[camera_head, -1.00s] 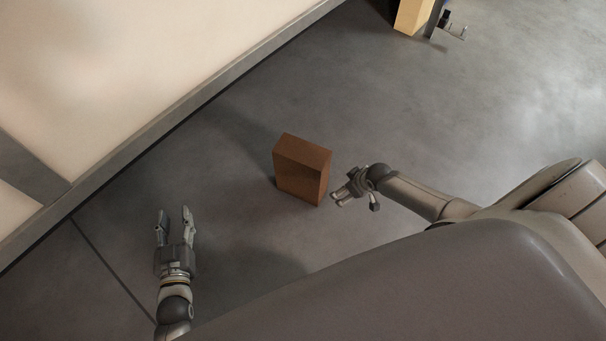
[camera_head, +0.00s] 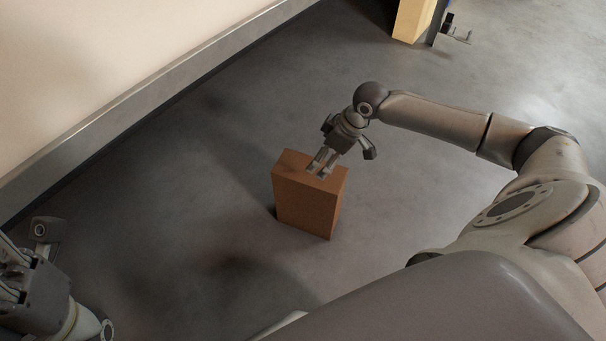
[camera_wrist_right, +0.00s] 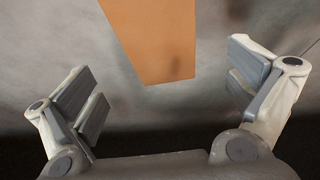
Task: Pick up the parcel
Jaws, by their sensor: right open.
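The parcel, a plain brown box (camera_head: 308,205), stands upright on the grey floor near the middle of the head view. My right gripper (camera_head: 322,163) is at its top, with the fingertips overlapping the top face in the picture; I cannot tell whether they touch it. In the right wrist view the gripper (camera_wrist_right: 168,90) is open and empty, and the parcel (camera_wrist_right: 155,40) shows as an orange-brown face between and beyond the fingers. My left gripper (camera_head: 35,265) is at the lower left edge of the head view, partly cut off, away from the parcel; its fingers are unclear.
A pale wall with a grey skirting (camera_head: 150,95) runs along the left. A yellow block (camera_head: 411,20) stands beside a dark post with metal fittings (camera_head: 455,32) at the top right. The floor around the parcel is clear.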

